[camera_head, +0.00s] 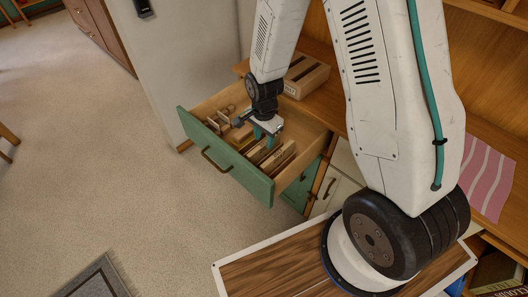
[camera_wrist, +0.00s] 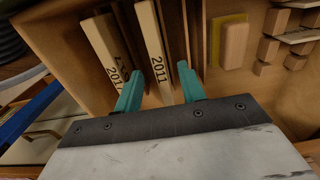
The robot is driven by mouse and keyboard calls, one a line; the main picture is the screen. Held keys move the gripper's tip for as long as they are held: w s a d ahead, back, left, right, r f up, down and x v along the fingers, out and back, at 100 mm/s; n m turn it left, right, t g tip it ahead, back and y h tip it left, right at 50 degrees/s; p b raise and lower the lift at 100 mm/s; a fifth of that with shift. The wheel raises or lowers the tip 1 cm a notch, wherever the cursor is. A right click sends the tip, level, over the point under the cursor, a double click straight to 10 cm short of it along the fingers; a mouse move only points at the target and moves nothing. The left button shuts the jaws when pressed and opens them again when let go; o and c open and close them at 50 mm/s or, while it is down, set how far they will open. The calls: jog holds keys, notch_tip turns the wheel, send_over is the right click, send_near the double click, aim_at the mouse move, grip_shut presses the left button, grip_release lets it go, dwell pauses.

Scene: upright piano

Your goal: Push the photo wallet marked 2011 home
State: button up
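In the wrist view, a pale upright wallet (camera_wrist: 152,42) marked 2011 stands between my gripper's two teal fingers (camera_wrist: 158,82), with space at its sides. Which wallet there is which cannot be told.
Wooden blocks (camera_wrist: 270,48) and a yellow-edged piece (camera_wrist: 232,42) lie to the right in the wrist view. Open floor (camera_head: 90,150) lies to the left.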

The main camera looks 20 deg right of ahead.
jog(key=shift+f, duration=0.8)
grip_shut()
jog(key=shift+r, duration=0.1)
